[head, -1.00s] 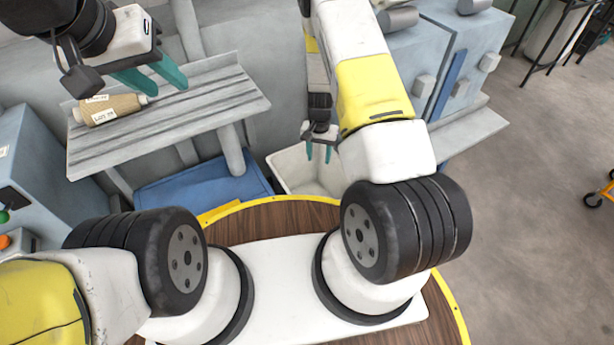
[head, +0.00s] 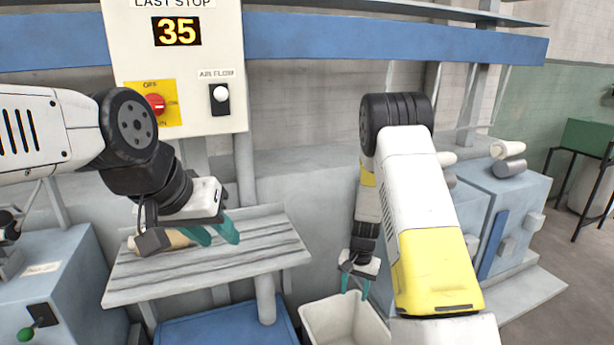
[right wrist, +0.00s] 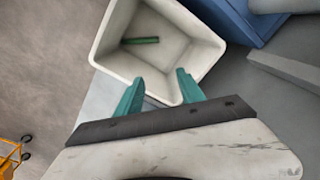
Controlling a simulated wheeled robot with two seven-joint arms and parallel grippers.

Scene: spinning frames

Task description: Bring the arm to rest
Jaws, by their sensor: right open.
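My left gripper (head: 222,240) is in front of the slatted grey shelf in the head view. Its teal fingers stand apart with nothing seen between them. My right gripper (head: 355,292) hangs fingers down above a white bin (head: 374,325). In the right wrist view its teal fingers (right wrist: 160,76) are apart and empty, with the bin (right wrist: 108,50) beyond them. A green tube (right wrist: 141,40) lies inside the bin. A tan bobbin (head: 172,239) on the shelf (head: 265,252) is partly hidden behind my left gripper.
A white panel (head: 190,80) with a "35" display, red switch and button rises behind the shelf. A blue box (head: 225,328) sits below the shelf, left of the bin. Grey-blue machine cabinets (head: 505,205) stand at right. Open floor shows at far right.

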